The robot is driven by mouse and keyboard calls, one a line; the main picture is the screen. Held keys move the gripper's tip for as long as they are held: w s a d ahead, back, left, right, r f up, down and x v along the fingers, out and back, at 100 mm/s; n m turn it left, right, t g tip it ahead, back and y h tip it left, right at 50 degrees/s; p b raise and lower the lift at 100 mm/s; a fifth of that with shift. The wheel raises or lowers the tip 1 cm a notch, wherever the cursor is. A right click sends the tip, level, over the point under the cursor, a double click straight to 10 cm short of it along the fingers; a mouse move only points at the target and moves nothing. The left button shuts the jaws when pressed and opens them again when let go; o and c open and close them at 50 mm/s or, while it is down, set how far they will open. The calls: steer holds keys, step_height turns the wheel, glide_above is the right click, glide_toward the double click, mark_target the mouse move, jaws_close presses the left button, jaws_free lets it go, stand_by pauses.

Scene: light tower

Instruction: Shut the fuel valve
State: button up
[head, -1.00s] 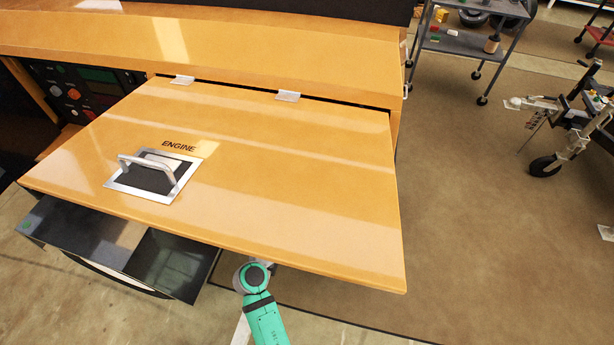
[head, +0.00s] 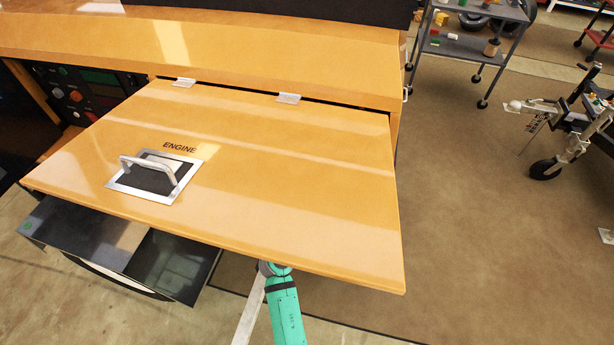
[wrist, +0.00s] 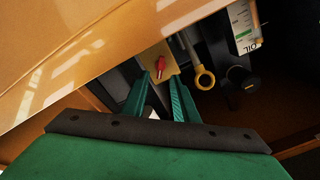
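The fuel valve appears as a small red handle (wrist: 160,64) on a yellow plate (wrist: 154,76) in the wrist view, inside the engine bay. My gripper (wrist: 160,84) is open, its two green fingers apart, with the red handle showing between and just beyond the fingertips. I cannot tell whether the fingers touch it. In the head view the raised engine door (head: 260,180), yellow with a metal handle (head: 150,172), hides my gripper and the valve. My green arm shows below the door's front edge.
Beside the valve are a yellow ring pull (wrist: 204,79), an oil gauge label (wrist: 243,25) and a dark cap (wrist: 243,88). The door's underside (wrist: 90,50) hangs close at the upper left.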

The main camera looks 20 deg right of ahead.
steer(key=shift+w+d, duration=0.75)
steer(key=shift+d, duration=0.15)
steer(key=shift+w, duration=0.3)
steer(key=shift+w+a, duration=0.15)
steer(key=shift+a, duration=0.05)
